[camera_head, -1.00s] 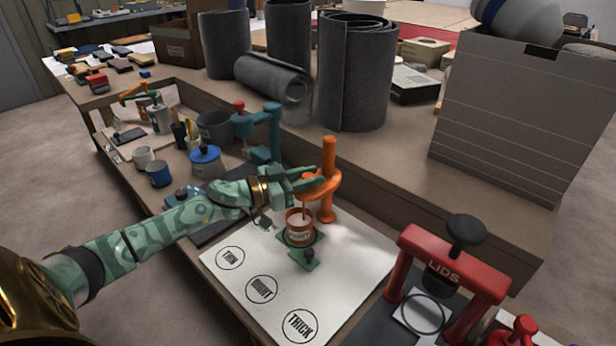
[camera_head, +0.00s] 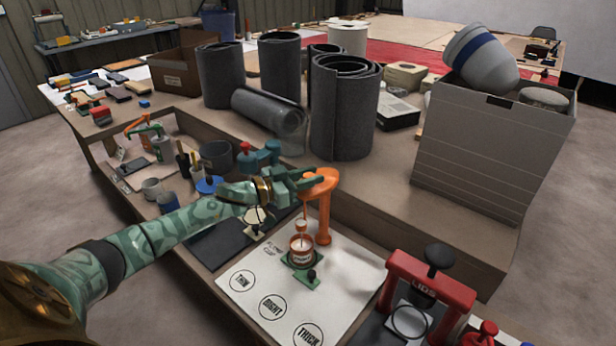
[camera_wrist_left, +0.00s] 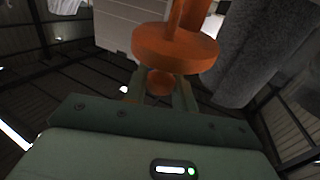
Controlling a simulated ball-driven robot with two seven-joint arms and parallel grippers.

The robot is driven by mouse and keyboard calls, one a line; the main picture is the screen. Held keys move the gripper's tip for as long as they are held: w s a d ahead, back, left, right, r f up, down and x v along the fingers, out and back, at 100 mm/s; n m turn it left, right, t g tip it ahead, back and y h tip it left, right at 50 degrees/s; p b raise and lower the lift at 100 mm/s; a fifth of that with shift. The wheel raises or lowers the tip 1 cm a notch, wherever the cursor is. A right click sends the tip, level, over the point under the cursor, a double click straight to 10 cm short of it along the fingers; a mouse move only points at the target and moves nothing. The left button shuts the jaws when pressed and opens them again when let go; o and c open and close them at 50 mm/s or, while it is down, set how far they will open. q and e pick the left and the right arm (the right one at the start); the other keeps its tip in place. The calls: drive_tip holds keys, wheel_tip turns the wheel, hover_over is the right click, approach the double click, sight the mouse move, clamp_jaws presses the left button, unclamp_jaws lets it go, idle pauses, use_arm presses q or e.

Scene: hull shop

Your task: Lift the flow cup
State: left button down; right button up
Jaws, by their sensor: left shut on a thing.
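My left gripper (camera_head: 312,181) is shut on the orange knob of the flow cup, beside the orange stand (camera_head: 324,215). The knob (camera_wrist_left: 160,83) shows between the fingers in the left wrist view. The small orange flow cup (camera_head: 301,225) hangs below the gripper on a thin rod, in the air above the paint can (camera_head: 302,250). A thin pale strand seems to join cup and can. The can is open, orange and white, on a green base (camera_head: 306,276). My right gripper is not in view.
A white mat (camera_head: 250,312) with circles marked THIN, RIGHT and THICK lies under the can. A red LIDS press (camera_head: 432,280) stands at front right. Dark rolls (camera_head: 343,110) and a grey bin (camera_head: 490,150) stand on the higher bench behind. Pots and tools crowd the left.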

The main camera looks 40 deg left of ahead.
use_arm(q)
drive_tip(key=c, duration=1.2)
unclamp_jaws()
drive_tip(key=shift+r, duration=0.35)
drive_tip(key=shift+f, duration=0.1)
drive_tip(key=p+v, duration=0.4)
drive_tip(key=v, duration=1.2)
drive_tip(key=shift+s+a+p, duration=0.1)
drive_tip(key=shift+s+p, duration=0.1)
drive_tip(key=shift+p, duration=0.2)
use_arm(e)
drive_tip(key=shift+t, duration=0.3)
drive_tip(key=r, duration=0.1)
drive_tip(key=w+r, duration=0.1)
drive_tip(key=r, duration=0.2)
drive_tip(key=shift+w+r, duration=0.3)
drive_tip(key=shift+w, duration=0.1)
